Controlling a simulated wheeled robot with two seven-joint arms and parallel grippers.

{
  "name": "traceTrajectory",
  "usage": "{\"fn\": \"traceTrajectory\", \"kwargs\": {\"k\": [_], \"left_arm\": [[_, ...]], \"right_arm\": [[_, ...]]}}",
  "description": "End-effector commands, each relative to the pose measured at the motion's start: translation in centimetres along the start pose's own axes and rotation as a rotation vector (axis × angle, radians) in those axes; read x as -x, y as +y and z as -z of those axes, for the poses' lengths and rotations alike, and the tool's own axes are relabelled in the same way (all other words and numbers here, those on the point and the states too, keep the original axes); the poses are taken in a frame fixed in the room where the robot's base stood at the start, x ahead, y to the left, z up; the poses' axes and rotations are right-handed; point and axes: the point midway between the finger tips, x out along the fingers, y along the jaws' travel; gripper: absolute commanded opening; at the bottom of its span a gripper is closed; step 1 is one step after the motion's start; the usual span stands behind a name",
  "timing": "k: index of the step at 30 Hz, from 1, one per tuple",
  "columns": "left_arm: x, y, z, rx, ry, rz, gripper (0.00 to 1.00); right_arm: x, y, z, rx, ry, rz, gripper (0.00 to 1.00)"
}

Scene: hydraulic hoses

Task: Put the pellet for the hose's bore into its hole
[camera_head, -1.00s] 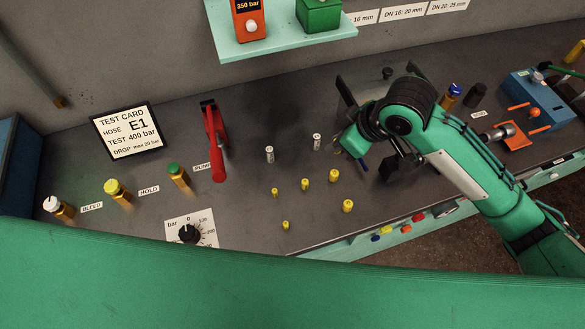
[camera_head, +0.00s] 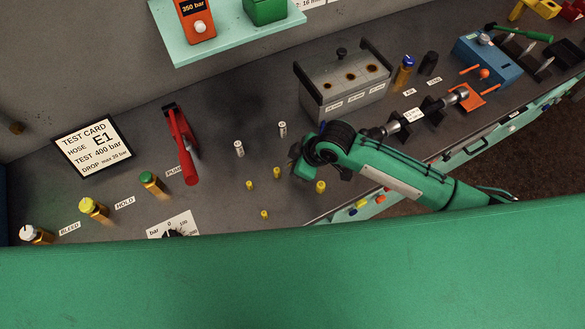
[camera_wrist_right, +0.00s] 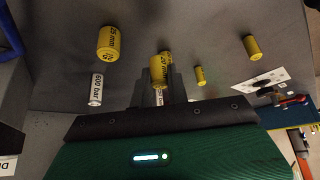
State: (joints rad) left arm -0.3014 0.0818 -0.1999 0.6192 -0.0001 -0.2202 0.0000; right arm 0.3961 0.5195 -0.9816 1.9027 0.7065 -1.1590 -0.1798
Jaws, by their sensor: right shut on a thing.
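My right gripper (camera_head: 299,163) is low over the bench among the yellow pellets. In the right wrist view its fingers (camera_wrist_right: 160,92) are shut on a yellow pellet marked 20 mm (camera_wrist_right: 160,68). The head view hides this pellet behind the gripper. A larger pellet marked 25 mm (camera_wrist_right: 110,42) stands apart, also seen in the head view (camera_head: 321,187). Smaller yellow pellets (camera_head: 276,172), (camera_head: 249,185), (camera_head: 264,214) stand to the left. A grey block (camera_head: 345,100) with dark holes in its top stands behind the gripper. My left gripper is out of view.
Two white cylinders (camera_head: 239,149), (camera_head: 282,129) stand near the pellets; one reads 600 bar (camera_wrist_right: 96,90). A red pump lever (camera_head: 181,145) and the E1 test card (camera_head: 94,145) are left. A blue vise-like device (camera_head: 487,62) is at right. The bench's front edge is close by.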

Motion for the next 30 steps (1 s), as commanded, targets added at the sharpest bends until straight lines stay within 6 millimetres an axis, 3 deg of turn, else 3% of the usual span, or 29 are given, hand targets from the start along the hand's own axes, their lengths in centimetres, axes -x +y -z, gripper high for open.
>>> {"fn": "traceTrajectory", "kwargs": {"k": [7, 19, 20, 23, 30], "left_arm": [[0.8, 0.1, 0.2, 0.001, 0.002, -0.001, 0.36], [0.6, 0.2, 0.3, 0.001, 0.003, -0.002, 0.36], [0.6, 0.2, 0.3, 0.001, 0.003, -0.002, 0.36], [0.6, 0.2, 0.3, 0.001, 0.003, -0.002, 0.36], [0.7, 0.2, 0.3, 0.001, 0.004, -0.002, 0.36]], "right_arm": [[-2.8, 0.0, -1.7, -0.001, -0.003, 0.000, 0.00], [-3.3, 0.0, -2.0, 0.000, -0.002, 0.000, 0.00], [-3.3, 0.0, -1.9, 0.000, -0.001, 0.000, 0.20], [-3.2, 0.0, -1.9, 0.000, -0.001, 0.000, 0.38], [-3.2, 0.0, -1.9, 0.000, -0.001, 0.000, 0.38]]}}
